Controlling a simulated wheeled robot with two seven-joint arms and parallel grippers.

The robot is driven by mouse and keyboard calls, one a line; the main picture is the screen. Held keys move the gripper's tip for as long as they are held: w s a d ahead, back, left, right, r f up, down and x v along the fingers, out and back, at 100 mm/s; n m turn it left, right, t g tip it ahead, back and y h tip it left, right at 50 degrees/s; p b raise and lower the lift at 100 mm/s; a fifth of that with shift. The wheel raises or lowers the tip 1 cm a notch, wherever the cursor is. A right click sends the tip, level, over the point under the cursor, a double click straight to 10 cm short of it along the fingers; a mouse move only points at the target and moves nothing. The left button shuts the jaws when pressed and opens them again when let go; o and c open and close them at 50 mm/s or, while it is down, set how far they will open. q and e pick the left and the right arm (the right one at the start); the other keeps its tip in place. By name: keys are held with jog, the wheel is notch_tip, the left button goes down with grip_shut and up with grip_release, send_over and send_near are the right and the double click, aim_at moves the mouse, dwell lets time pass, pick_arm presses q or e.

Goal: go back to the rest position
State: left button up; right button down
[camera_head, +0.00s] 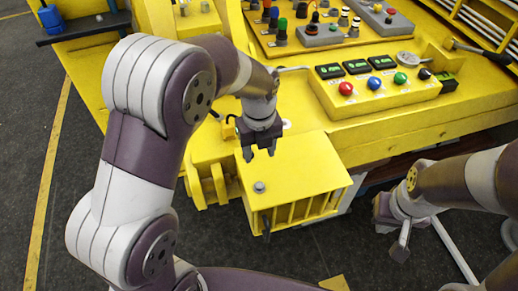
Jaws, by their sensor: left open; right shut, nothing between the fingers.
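My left gripper (258,152) is open and empty, pointing down just above the back left of a yellow boom block (300,165). The block has a slotted front side and a grey bolt head on its top near the left corner. My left arm arches in from the lower left. My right gripper (399,250) is low at the right, shut and empty, over the dark floor and apart from the yellow block.
A tray of knobs and connectors (325,27) lies further back. A blue vise-like thing (52,18) sits far left. Dark floor (30,130) is clear at left.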

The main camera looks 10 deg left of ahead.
dwell(0.3)
pick_arm(q)
jog(key=s+a+n, duration=0.3)
jog(key=s+n, duration=0.3)
jog(key=n, duration=0.8)
jog(key=s+a+n+t, duration=0.1)
jog(key=s+a+n, duration=0.2)
jog(key=n, duration=1.2)
jog(key=s, duration=0.3)
jog(key=shift+s+a+f, duration=0.15)
jog(key=shift+a+f, duration=0.2)
